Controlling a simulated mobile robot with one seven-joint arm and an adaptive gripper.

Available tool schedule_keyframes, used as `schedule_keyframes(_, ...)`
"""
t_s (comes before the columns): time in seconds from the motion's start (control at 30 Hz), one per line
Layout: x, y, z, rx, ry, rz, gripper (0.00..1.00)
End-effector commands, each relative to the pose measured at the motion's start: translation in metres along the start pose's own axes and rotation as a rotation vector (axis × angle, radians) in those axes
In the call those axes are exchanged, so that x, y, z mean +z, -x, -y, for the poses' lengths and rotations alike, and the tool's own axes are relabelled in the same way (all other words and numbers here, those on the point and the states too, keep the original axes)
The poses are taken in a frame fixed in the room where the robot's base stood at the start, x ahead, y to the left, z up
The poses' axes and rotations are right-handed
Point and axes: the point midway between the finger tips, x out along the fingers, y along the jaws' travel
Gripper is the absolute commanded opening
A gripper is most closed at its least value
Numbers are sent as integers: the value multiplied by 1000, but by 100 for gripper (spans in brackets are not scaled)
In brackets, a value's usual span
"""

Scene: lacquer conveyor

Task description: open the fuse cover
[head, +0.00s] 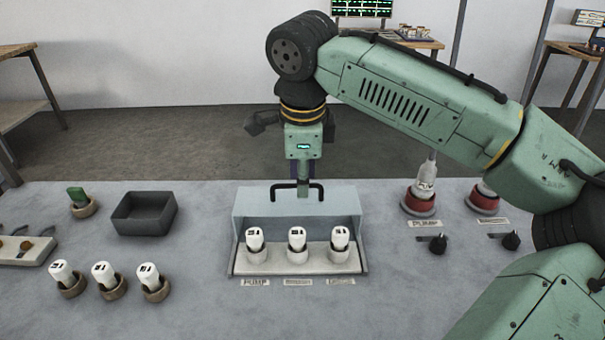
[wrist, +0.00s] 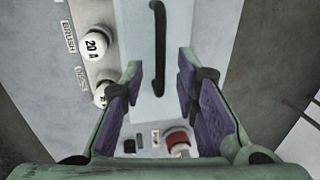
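The fuse cover (head: 345,203) is a pale blue-grey hood in the middle of the bench, with a black bar handle (head: 276,188) on top. Its front side is open to view, and three white fuses (head: 297,238) stand upright inside. My gripper (head: 303,190) points down at the handle and hides part of it. In the wrist view my gripper (wrist: 160,75) is open, with purple pads apart. The handle (wrist: 158,40) lies in line with the gap between the fingers, and no finger is seen pressing on it. The cover's pale top (wrist: 138,55) shows beneath.
Several spare fuses in round holders (head: 103,278) stand at left, beside a dark empty bin (head: 145,213). Red-based connectors (head: 420,203) and black knobs (head: 438,243) are at right. The bench (head: 200,305) is clear in front of the cover.

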Motion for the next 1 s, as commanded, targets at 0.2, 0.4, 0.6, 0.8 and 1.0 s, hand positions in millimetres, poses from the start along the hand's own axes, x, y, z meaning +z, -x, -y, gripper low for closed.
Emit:
schedule_keyframes(0.2, 0, 0, 0, 0, 0, 0, 22)
schedule_keyframes(0.4, 0, 0, 0, 0, 0, 1, 9)
schedule_keyframes(0.6, 0, 0, 0, 0, 0, 1, 0)
schedule_keyframes(0.8, 0, 0, 0, 0, 0, 1, 0)
schedule_keyframes(1.0, 0, 0, 0, 0, 0, 1, 0)
